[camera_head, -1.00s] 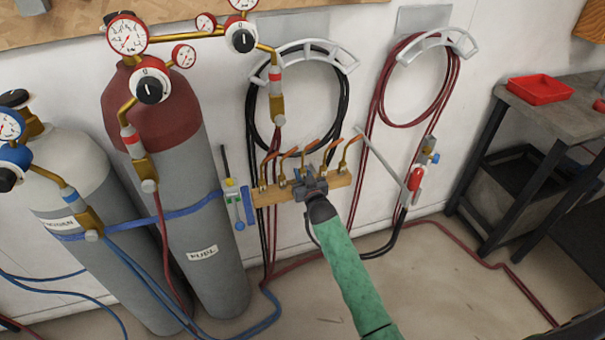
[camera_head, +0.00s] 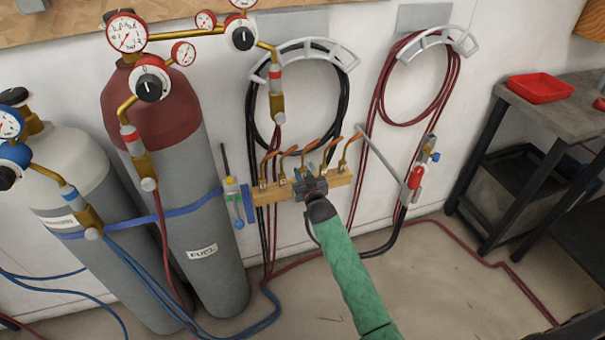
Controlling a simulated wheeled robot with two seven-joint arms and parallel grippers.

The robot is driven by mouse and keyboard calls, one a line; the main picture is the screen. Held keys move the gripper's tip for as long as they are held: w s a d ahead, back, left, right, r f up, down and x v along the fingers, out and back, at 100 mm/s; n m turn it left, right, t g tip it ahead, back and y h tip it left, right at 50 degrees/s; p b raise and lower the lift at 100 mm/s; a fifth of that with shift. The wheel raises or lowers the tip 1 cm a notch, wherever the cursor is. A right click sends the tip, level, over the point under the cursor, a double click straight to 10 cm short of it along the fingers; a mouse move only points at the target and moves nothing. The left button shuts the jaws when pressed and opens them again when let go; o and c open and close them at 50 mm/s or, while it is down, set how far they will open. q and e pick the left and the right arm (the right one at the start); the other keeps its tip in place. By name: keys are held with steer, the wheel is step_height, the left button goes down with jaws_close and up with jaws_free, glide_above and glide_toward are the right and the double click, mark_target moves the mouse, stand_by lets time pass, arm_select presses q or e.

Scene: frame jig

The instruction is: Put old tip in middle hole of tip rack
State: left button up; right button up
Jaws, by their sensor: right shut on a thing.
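The tip rack (camera_head: 271,197) is a wooden bar on the white wall with several copper-coloured, bent tips standing in it. My right gripper (camera_head: 309,183), at the end of the green-sleeved arm, is at the middle of the rack. It is shut on a copper tip (camera_head: 308,148), the old tip, whose bent end shows above the jaws. The gripper hides the tip's lower end and the middle hole, so I cannot tell whether the tip is seated. Other tips stand to the left (camera_head: 268,158) and right (camera_head: 350,146). My left gripper is not in view.
A torch (camera_head: 414,178) hangs right of the rack. A red fuel cylinder (camera_head: 165,115) and a grey cylinder (camera_head: 75,170) stand at left. Black hoses (camera_head: 250,100) and red hoses (camera_head: 380,100) hang on the wall. A dark table (camera_head: 560,108) with a red tray (camera_head: 540,88) stands at right.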

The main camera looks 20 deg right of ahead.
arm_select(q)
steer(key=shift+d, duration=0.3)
arm_select(e)
steer(key=shift+f, duration=0.4)
steer(key=o, duration=1)
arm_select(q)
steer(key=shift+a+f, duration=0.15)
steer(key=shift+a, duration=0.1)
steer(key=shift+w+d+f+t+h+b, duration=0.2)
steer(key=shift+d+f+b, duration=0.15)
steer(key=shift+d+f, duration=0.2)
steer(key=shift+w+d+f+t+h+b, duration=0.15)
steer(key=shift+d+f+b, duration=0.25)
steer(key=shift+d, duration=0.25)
arm_select(e)
steer(key=s, duration=0.7)
steer(key=shift+s, duration=0.4)
